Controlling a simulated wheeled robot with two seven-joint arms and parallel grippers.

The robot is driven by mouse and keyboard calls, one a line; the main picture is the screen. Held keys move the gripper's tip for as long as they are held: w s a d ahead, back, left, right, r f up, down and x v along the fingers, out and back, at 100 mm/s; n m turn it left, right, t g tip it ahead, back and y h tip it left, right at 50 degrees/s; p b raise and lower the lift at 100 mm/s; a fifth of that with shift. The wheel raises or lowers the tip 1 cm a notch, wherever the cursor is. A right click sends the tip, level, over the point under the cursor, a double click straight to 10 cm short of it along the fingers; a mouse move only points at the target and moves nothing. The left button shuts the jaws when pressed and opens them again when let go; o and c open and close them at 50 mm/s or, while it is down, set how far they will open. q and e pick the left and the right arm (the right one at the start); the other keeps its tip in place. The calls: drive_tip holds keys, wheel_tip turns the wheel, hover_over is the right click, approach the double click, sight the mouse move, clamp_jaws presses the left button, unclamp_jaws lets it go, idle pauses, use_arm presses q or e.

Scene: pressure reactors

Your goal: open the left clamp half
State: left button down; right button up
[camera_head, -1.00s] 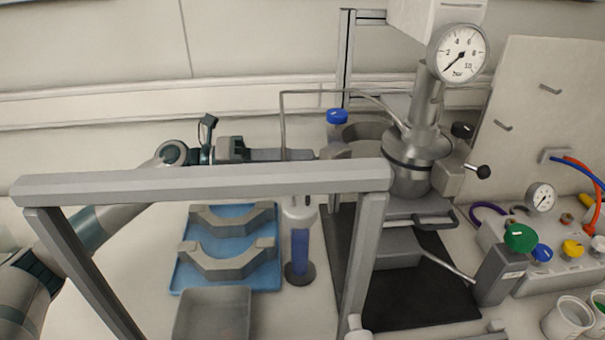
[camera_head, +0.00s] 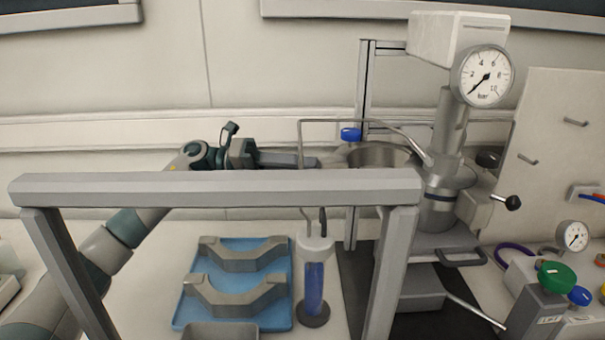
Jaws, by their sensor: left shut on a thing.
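The reactor (camera_head: 439,212) stands right of centre under a column with a pressure gauge. A curved grey band (camera_head: 378,153), apparently the left clamp half, lies to its left, swung out from the vessel. The right clamp half (camera_head: 470,207) sits against the vessel, with a black-knobbed handle (camera_head: 512,202). My left gripper (camera_head: 318,162) reaches in from the left behind the grey frame bar. It is shut at the outer left end of the band; its fingertips and the exact contact are too small to make out. My right gripper is not in view.
A grey frame (camera_head: 220,187) crosses the foreground. A blue tray (camera_head: 283,318) holds two grey brackets (camera_head: 243,253). A blue-filled cylinder (camera_head: 314,285) stands beside it. A blue cap (camera_head: 350,134) and thin bent tube (camera_head: 365,121) are close to the gripper. Valves crowd the right.

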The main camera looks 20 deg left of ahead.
use_arm(q)
drive_tip(key=shift+w+f, duration=0.1)
drive_tip(key=c, duration=1.8)
unclamp_jaws()
drive_tip(key=shift+o, duration=1.2)
drive_tip(key=shift+w+d, duration=0.15)
drive_tip(key=shift+d, duration=0.1)
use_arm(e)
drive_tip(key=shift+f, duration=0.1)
use_arm(q)
drive_tip(key=shift+a, duration=0.1)
